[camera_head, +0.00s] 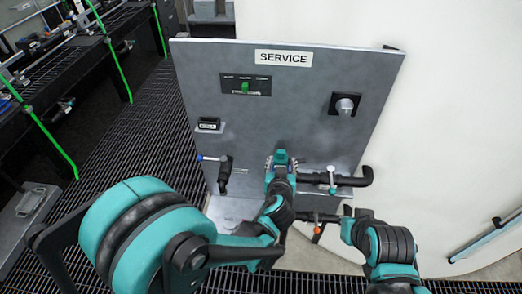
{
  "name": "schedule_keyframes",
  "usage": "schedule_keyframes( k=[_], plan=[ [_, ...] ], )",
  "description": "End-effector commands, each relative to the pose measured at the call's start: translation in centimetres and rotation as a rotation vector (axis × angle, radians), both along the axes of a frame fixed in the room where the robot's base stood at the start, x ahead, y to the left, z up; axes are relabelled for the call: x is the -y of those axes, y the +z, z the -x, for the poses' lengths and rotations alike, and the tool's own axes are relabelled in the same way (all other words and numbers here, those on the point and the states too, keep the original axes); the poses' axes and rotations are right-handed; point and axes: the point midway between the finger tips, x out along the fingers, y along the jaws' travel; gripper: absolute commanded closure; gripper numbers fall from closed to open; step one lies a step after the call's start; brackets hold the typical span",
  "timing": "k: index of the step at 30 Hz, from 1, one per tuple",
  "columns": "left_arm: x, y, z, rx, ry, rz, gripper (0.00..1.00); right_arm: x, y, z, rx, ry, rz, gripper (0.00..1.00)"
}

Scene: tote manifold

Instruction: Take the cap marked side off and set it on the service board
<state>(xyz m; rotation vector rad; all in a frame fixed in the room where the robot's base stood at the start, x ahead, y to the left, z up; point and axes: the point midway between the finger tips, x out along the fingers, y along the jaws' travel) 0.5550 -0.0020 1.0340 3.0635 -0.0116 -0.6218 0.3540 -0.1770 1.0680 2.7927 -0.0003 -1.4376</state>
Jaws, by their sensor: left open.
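The service board (300,112) is a large grey upright panel with a "SERVICE" label at its top. My left gripper (281,160) is open in front of the lower middle of the board, with its arm reaching in from the left. I cannot make out a cap marked side. The gripper and forearm cover part of the pipework there. My right arm (392,245) is at the lower right.
A black pipe with a light-handled valve (332,180) is right of my left gripper. A blue-handled valve (224,170) is to its left. The board also bears a black square fitting (344,104), a dark panel with a green part (245,86) and a small labelled block (209,125).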

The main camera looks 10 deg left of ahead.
Motion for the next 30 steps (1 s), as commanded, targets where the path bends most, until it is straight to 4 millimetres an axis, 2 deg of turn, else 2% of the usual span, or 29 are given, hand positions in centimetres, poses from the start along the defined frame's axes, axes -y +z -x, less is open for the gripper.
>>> schedule_keyframes(
  k=[11, 19, 26, 27, 30],
  plan=[
    [-0.2, -1.2, -3.1, 0.007, 0.006, -0.016, 0.50, 0.0, -0.9, 0.0, 0.000, 0.000, 0.000, 1.00],
    [-0.3, -2.8, -6.7, 0.007, 0.006, -0.017, 0.50, 0.0, -2.1, 0.0, 0.000, 0.000, 0.000, 1.00],
    [-0.2, -2.8, -7.2, 0.007, 0.005, -0.017, 0.50, 0.0, -2.0, 0.0, 0.000, 0.000, 0.000, 1.00],
    [-0.2, -2.8, -7.1, 0.007, 0.005, -0.016, 0.53, 0.0, -2.0, 0.0, 0.000, 0.000, 0.000, 1.00],
    [-0.2, -2.8, -7.1, 0.007, 0.005, -0.016, 0.79, 0.0, -2.0, 0.0, 0.000, 0.000, 0.000, 1.00]
  ],
)
